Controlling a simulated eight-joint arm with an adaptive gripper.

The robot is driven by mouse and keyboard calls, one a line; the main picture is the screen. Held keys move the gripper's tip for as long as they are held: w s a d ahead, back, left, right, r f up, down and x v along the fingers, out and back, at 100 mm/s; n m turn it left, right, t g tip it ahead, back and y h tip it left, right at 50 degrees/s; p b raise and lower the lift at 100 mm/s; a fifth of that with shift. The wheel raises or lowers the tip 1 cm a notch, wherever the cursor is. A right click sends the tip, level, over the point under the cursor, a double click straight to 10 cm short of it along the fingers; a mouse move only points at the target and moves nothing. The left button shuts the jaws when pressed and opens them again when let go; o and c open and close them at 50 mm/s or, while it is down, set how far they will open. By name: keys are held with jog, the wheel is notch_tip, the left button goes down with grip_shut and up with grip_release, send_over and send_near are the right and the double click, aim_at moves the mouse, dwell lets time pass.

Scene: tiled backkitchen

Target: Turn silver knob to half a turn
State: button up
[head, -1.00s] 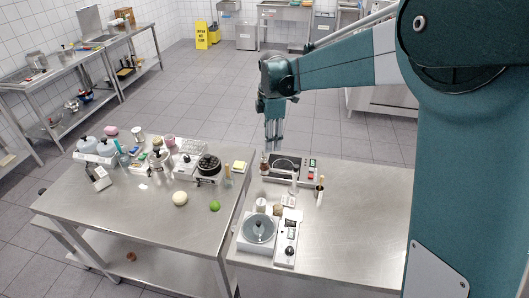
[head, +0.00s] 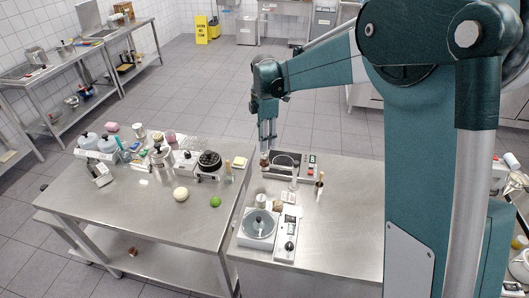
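A white hot-plate-like unit with a round grey lid or pan (head: 259,224) stands on the near part of the right steel table. Beside it on the right is a white control panel (head: 287,240) with a small dark round knob (head: 290,246) on its lower part. I cannot make out for certain which knob is silver at this size. My gripper (head: 267,145) hangs fingers-down over the back left corner of the right table, well behind and apart from the panel. It appears empty; its finger gap is too small to read.
A black-topped unit (head: 284,163) lies at the right table's back edge, close under my gripper. Small bottles and jars stand between it and the panel. The left table (head: 150,205) is crowded at its back. The right table's right part (head: 345,215) is bare.

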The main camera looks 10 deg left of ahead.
aim_at(264, 154)
jog(key=shift+f, duration=3.2)
jog(key=c, duration=0.9)
